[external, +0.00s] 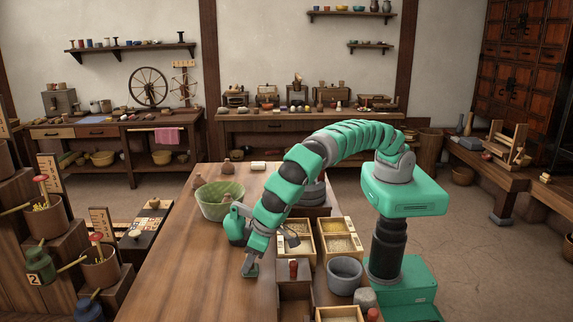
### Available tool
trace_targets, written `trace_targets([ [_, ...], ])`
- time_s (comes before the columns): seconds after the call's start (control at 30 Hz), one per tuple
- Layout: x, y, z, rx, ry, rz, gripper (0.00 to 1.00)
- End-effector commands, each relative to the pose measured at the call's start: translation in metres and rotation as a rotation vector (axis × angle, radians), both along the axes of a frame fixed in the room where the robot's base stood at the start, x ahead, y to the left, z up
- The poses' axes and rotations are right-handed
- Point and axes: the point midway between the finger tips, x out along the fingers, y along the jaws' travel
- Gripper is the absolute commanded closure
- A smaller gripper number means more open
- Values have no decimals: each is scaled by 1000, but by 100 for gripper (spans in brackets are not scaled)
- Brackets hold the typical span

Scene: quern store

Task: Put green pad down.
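My gripper (250,268) points down close over the wooden table (190,285), near the table's right edge. A small dark grey-green piece shows at its tip. It is too small to tell whether this is the green pad or part of the fingers, or whether the fingers are open or shut. No other green pad can be made out on the table. A green bowl (219,208) stands on the table behind and left of my gripper, with a brown object in it.
Trays with grainy contents (340,243), a grey pot (344,272) and a red-topped item (293,268) stand right of my gripper. Small brown objects and a white roll (258,166) lie at the table's far end. The front left of the table is clear.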

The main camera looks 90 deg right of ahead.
Motion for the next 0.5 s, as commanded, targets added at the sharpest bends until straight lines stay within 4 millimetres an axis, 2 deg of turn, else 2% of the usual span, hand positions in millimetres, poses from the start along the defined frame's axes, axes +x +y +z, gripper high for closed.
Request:
trace_targets([
  [0.27, -1, 0, 5, 1, 0, 0, 59],
  [0.5, -10, 2, 31, 1, -4, 1, 59],
])
